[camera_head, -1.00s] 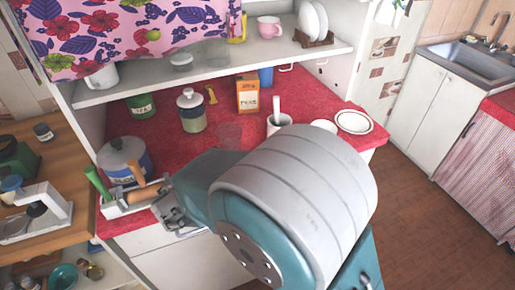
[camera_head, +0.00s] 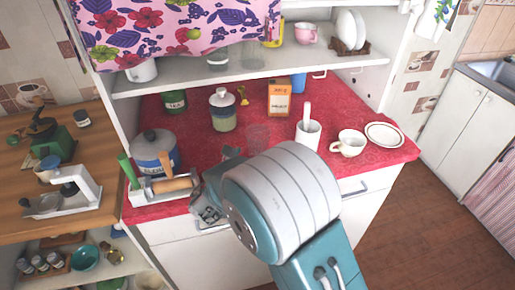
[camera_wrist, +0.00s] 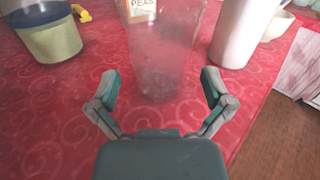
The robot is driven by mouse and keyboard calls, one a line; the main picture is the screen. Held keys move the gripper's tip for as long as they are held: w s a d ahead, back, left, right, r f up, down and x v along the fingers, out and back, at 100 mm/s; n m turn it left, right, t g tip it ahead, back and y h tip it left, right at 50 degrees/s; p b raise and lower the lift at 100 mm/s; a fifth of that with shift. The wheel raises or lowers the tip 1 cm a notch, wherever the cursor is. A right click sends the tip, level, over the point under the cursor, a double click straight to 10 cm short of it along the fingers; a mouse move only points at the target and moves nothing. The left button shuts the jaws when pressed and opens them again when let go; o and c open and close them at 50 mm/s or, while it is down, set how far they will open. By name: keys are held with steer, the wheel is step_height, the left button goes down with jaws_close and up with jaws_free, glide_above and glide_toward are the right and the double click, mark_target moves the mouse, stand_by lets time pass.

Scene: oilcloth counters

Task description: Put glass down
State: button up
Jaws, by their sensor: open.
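The clear glass (camera_wrist: 163,55) stands upright on the red oilcloth counter (camera_wrist: 60,115) in the wrist view. Its base is just beyond my fingertips, and its upper part runs out of the top of the picture. My gripper (camera_wrist: 160,82) is open, with one finger to each side of the near side of the glass and gaps between. In the head view the glass (camera_head: 258,137) is a faint see-through shape on the counter, beyond my arm. My arm hides most of the gripper there.
A white utensil holder (camera_head: 308,133), a white cup (camera_head: 348,144) and a plate (camera_head: 384,135) stand right of the glass. A lidded jar (camera_head: 223,112) and an orange box (camera_head: 279,98) are behind it. A blue pot (camera_head: 154,153) is at left. A shelf (camera_head: 240,76) overhangs the back.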

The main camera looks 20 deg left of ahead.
mark_target(252, 152)
steer(key=x, duration=0.3)
steer(key=shift+w, duration=0.15)
steer(key=c, duration=1)
